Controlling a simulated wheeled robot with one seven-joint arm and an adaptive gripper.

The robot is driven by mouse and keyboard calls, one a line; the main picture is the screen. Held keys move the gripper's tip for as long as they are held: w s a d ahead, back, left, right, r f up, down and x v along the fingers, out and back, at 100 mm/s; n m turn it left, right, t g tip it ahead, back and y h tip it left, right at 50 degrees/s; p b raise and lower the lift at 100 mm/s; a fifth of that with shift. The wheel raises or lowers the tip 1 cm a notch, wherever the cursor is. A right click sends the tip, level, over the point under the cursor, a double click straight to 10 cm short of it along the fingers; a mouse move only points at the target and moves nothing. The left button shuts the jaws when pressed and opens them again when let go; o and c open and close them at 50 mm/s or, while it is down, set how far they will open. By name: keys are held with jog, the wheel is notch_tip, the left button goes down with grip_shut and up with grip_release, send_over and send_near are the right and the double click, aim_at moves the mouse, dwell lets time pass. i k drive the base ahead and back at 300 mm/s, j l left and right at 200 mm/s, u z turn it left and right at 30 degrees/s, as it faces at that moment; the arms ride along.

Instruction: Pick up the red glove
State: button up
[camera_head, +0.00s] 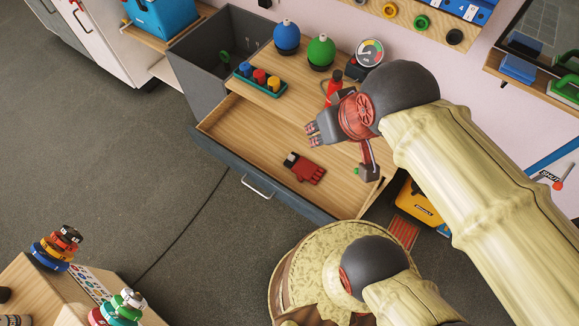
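The red glove (308,170) with a dark cuff lies flat in the open wooden drawer (240,130), near its front middle. My gripper (344,153) is above the drawer, to the upper right of the glove in the picture. Its two fingers are spread wide apart, one at the left and one at the lower right. Nothing shows between them, and the gripper looks apart from the glove. My arm hides part of the drawer's right side.
The drawer has a grey front with a handle (258,187). On the cabinet top above stand a blue round object (287,36), a green one (321,51), a gauge (369,53), a red bottle (334,86) and a green tray (243,76) of small coloured pieces. The grey floor at left is mostly clear.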

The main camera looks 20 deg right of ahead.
aim_at(304, 168)
jog(key=z, duration=0.4)
jog(key=j+z, duration=0.15)
jog(key=z, duration=0.3)
jog(key=j+z, duration=0.1)
jog(key=z, duration=0.3)
jog(key=i+j+z, duration=0.1)
jog(key=z, duration=0.35)
jog(key=j+z, duration=0.1)
jog(key=z, duration=0.75)
jog(key=k+j+z, duration=0.35)
jog(key=j+z, duration=0.15)
jog(key=k+j+z, duration=0.85)
jog(key=z, duration=0.15)
jog(key=k+j, duration=0.15)
jog(key=k, duration=0.3)
jog(key=k+j, duration=0.15)
jog(key=k, duration=0.3)
